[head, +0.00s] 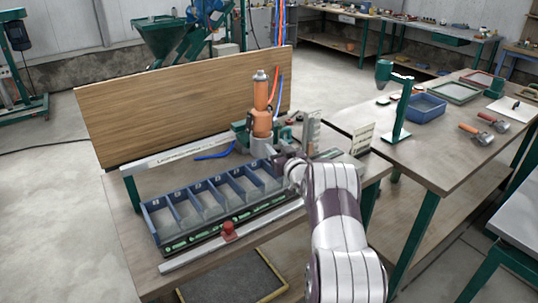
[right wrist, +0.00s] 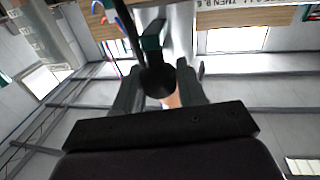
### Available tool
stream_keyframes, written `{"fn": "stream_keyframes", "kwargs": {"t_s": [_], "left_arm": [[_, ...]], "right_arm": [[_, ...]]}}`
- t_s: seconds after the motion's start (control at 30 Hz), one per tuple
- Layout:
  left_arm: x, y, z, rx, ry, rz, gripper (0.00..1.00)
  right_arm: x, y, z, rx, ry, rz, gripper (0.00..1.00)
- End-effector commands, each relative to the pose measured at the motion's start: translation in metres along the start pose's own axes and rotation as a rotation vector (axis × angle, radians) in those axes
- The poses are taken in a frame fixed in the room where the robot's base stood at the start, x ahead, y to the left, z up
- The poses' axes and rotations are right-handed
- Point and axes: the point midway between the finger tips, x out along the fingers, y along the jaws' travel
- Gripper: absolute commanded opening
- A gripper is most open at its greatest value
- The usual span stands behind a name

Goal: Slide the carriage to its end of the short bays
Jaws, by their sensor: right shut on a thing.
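The carriage (head: 262,147) is a green mount carrying an upright orange cylinder (head: 262,105) with a grey top. It stands at the right end of a row of blue numbered bays (head: 148,222) in the head view. My right gripper (head: 283,163) is just in front of the carriage, its fingertips partly hidden by my arm. In the right wrist view, the gripper (right wrist: 160,85) is shut on a round black knob (right wrist: 157,80), with a green part (right wrist: 152,35) beyond it. My left gripper is not in view.
A wooden panel (head: 180,100) stands behind. A side table at the right holds a blue tray (head: 427,110) and orange-handled tools (head: 475,133). The space above the bays is clear.

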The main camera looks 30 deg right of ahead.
Motion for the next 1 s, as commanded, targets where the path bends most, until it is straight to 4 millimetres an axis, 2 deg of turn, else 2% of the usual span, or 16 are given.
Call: {"fn": "stream_keyframes", "kwargs": {"t_s": [0.53, 0.57, 0.6, 0.87, 1.0], "left_arm": [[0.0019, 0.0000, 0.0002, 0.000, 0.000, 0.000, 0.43], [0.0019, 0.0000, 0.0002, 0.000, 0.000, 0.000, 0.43], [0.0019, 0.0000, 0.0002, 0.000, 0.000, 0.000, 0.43], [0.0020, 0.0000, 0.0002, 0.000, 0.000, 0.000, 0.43], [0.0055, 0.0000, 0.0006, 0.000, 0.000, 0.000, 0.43]], "right_arm": [[0.0009, 0.0063, -0.0005, 0.000, 0.001, 0.001, 0.00], [0.0009, 0.0063, -0.0005, 0.000, 0.001, 0.001, 0.47], [0.0009, 0.0062, -0.0005, 0.000, 0.001, 0.001, 0.59], [0.0008, 0.0059, -0.0001, 0.000, 0.000, 0.000, 0.59], [-0.0083, 0.0062, 0.0009, 0.000, 0.000, 0.001, 0.59]]}}
